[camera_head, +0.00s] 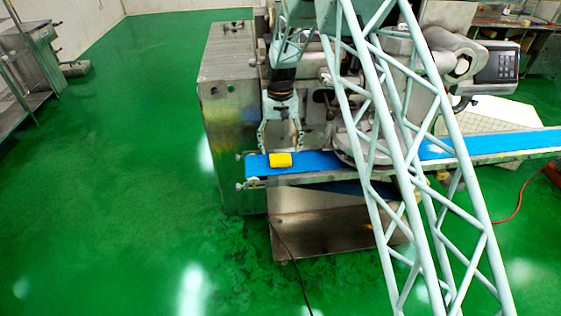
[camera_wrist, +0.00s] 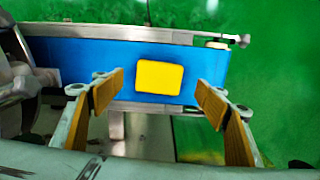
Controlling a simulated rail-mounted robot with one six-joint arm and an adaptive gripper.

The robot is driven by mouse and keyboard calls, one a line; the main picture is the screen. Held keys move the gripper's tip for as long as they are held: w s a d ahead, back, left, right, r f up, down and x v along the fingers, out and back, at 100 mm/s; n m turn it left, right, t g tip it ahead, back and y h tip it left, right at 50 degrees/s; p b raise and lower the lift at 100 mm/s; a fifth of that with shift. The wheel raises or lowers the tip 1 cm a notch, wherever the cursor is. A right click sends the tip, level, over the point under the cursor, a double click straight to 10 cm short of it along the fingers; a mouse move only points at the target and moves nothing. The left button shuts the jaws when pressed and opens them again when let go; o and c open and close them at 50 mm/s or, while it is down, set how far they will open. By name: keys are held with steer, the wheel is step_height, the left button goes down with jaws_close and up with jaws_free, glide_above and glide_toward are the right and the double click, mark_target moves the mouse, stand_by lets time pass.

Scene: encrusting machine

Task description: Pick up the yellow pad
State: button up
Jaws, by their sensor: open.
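The yellow pad (camera_head: 281,160) lies flat near the left end of the blue conveyor belt (camera_head: 320,163). In the wrist view the pad (camera_wrist: 160,77) shows as a yellow rounded square on the blue belt (camera_wrist: 85,62). My gripper (camera_head: 281,147) points down over that end of the belt, with its fingers spread apart. In the wrist view my gripper (camera_wrist: 160,88) is open, with one finger on each side of the pad in the picture and space between. Nothing is held. I cannot tell the exact height of the fingertips above the pad.
The steel machine (camera_head: 228,85) stands behind the belt. A metal rail (camera_wrist: 140,31) runs along the belt's edge. A pale truss (camera_head: 400,150) crosses in front of the belt's middle. Green floor (camera_head: 110,180) is open to the left.

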mark_target(281, 159)
steer(key=shift+f, duration=0.2)
steer(key=shift+f, duration=0.1)
steer(key=shift+s+d+f+b, duration=0.1)
steer(key=shift+f+b, duration=0.2)
steer(key=shift+f, duration=2.2)
steer(key=c, duration=0.8)
steer(key=shift+c, duration=0.2)
